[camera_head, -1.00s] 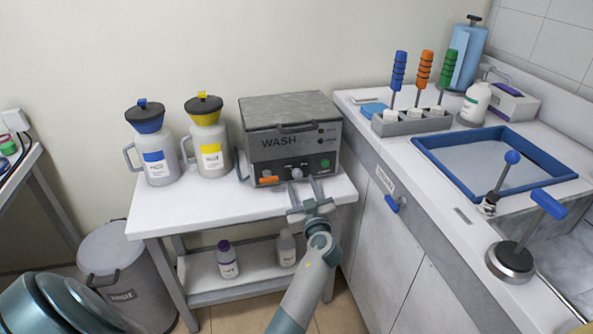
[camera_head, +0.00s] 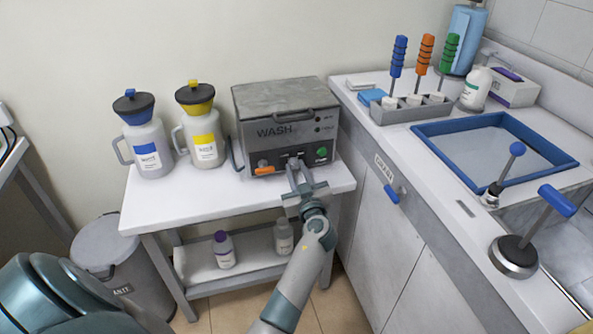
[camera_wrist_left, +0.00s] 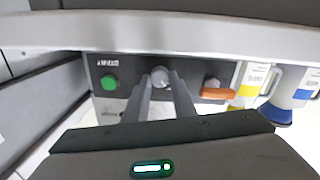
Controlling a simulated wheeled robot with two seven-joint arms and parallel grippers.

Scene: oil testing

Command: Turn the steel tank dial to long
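The grey steel tank (camera_head: 291,128), marked WASH, stands on a white side table. Its front panel has the dial in the middle, a green button (camera_head: 321,152) and an orange-handled knob (camera_head: 264,170). My left gripper (camera_head: 296,162) is at the panel, with its fingers covering most of the dial in the head view. In the left wrist view the round grey dial (camera_wrist_left: 160,74) sits between the two fingertips, which appear closed against its sides. The dial's marks are too small to read. My right gripper is out of view.
Two jugs, with a blue funnel (camera_head: 131,105) and a yellow funnel (camera_head: 196,98), stand left of the tank. Small bottles are on the shelf below. A counter with a blue-rimmed basin (camera_head: 440,152) is on the right. A bin (camera_head: 106,252) stands at the lower left.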

